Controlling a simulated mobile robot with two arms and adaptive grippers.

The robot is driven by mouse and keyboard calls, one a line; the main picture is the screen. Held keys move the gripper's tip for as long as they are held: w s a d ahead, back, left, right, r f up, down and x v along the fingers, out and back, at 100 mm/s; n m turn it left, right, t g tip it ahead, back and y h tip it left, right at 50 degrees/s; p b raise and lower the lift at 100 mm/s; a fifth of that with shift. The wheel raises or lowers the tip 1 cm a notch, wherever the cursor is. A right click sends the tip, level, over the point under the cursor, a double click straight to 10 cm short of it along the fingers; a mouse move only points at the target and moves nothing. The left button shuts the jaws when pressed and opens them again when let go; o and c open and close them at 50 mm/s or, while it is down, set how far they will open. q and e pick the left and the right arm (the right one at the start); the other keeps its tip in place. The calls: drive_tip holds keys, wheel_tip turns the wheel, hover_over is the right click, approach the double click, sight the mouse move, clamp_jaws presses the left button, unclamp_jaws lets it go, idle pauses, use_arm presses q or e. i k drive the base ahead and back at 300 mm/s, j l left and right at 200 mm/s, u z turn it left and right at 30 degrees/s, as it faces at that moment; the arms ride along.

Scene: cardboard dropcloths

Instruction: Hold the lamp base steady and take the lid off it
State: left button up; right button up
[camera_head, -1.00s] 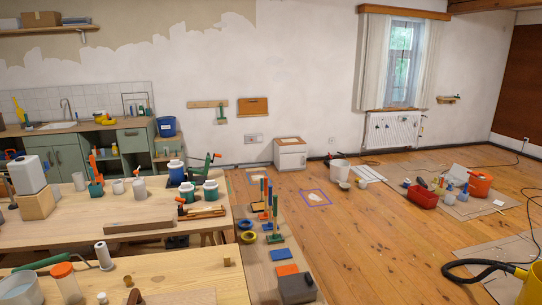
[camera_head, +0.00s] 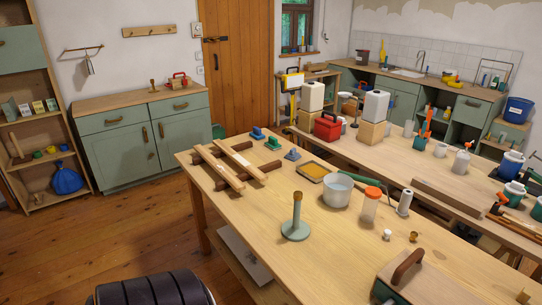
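A pale green stand (camera_head: 295,229) with a round foot and an upright stem stands on the near wooden table. It looks like the lamp base. A small brown wooden piece (camera_head: 298,196) sits on top of the stem and may be the lid. The stand is upright, with nothing touching it that I can see. Neither of my grippers is in the head view.
The near table (camera_head: 255,240) also bears a white pot (camera_head: 337,193), an orange-lidded jar (camera_head: 371,205), a wooden frame (camera_head: 228,168) and a handled box (camera_head: 408,285). Bare tabletop surrounds the stand. A second table (camera_head: 350,147) stands behind. Floor is clear at left.

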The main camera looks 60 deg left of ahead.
sight(296, 229)
drive_tip(key=u, duration=1.6)
